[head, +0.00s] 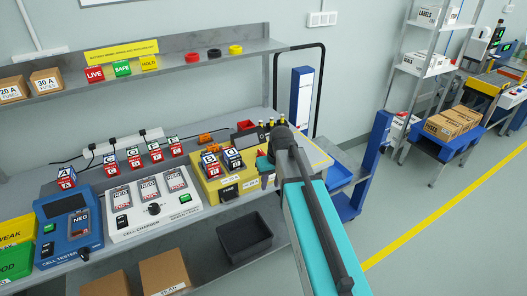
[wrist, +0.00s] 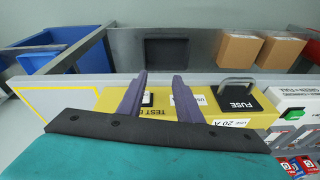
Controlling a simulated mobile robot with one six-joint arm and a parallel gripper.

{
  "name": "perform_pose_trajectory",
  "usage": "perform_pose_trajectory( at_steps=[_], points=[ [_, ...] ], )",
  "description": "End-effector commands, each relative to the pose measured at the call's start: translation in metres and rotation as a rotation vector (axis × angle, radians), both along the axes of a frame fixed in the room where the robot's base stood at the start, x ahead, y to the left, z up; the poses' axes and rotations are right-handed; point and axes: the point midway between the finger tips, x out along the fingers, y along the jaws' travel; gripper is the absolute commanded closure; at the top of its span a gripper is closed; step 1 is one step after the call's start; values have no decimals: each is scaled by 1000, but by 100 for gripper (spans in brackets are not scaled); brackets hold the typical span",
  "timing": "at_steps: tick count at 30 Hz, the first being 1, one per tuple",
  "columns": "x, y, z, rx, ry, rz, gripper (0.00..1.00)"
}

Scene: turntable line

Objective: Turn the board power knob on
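The yellow test board (head: 212,185) stands on the workbench, with two battery blocks on it and a black fuse part at its front. In the wrist view the yellow board (wrist: 190,108) shows a black fuse block (wrist: 236,97) with a metal handle and a partly covered "TEST B" label. My gripper (wrist: 160,77) is over the board, its two purple fingers apart with nothing held between them. A small black-and-white part (wrist: 147,99) shows between the fingers; I cannot tell whether it is the power knob. No board power knob is clearly visible; my arm covers the board's right side in the head view.
Left of the board stand the white cell charger (head: 150,222) with its own black knob (head: 154,208), and the blue cell tester (head: 70,240). A dark bin (head: 245,245) and cardboard boxes (head: 164,272) sit on the lower shelf. A shelf (head: 150,70) runs above the bench.

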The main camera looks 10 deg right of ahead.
Motion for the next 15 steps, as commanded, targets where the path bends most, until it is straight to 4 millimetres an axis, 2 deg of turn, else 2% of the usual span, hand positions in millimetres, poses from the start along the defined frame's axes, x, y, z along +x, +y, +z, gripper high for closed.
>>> perform_pose_trajectory(
  at_steps=[1,6,12,15],
  points=[
    [13,-2,18,1,-18,11,68],
    [41,-5,73,7,-73,54,68],
    [66,-10,137,6,-132,104,68],
    [73,-12,161,6,-154,123,68]
  ],
)
